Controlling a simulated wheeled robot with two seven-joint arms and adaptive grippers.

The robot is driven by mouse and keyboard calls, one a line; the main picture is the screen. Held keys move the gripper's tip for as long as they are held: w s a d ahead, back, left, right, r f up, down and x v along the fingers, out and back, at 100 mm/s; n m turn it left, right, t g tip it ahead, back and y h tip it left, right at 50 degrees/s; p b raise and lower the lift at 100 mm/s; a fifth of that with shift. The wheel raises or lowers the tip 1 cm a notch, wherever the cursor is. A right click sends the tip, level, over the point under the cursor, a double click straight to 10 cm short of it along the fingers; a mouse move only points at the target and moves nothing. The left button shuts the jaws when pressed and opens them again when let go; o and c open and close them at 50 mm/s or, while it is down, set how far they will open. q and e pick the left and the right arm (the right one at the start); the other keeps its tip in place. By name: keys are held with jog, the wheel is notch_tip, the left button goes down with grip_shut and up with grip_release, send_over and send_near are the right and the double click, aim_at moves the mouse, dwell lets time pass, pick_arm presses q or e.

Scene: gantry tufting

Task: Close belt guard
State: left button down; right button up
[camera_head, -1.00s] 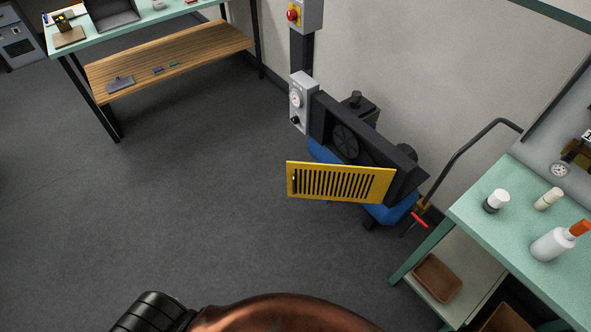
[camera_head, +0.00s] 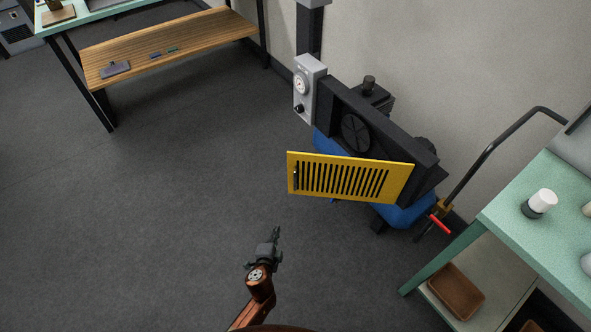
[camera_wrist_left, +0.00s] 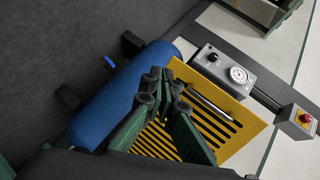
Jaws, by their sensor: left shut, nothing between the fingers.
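The belt guard (camera_head: 350,178) is a yellow slotted panel. It stands swung out from the black frame (camera_head: 385,128) of the blue compressor, leaving the dark pulley wheel (camera_head: 355,133) exposed. A small dark handle sits near its left edge. In the left wrist view the guard (camera_wrist_left: 238,140) lies beyond the fingers, with a light bar handle (camera_wrist_left: 208,104) on it. My left gripper (camera_head: 276,234) is shut and empty, below and left of the guard in the head view, apart from it. Its fingers (camera_wrist_left: 164,76) overlap the guard in the wrist view. My right gripper is not in view.
A grey gauge box (camera_head: 309,88) stands left of the frame. A green bench (camera_head: 545,230) with bottles and a black bent push handle (camera_head: 490,150) are on the right. Another workbench (camera_head: 165,45) is at the upper left. The floor (camera_head: 190,190) between is clear.

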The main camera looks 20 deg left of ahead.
pick_arm(q)
jog(key=w+d+r+m+t+y+b, duration=0.1)
jog(key=w+d+r+t+b, duration=0.15)
jog(key=r, duration=0.65)
jog(key=w+d+r+m+t+b, duration=0.1)
jog(key=w+r+t, duration=0.25)
jog(key=r, duration=0.55)
jog(key=b, duration=0.2)
send_near(293, 160)
jog(key=shift+g, duration=0.4)
jog(key=w, duration=0.5)
jog(key=shift+w+a+r, duration=0.15)
jog(key=shift+a, duration=0.1)
jog(key=shift+w+a+r, duration=0.1)
jog(key=shift+w+a, duration=0.05)
jog(key=shift+w, duration=0.65)
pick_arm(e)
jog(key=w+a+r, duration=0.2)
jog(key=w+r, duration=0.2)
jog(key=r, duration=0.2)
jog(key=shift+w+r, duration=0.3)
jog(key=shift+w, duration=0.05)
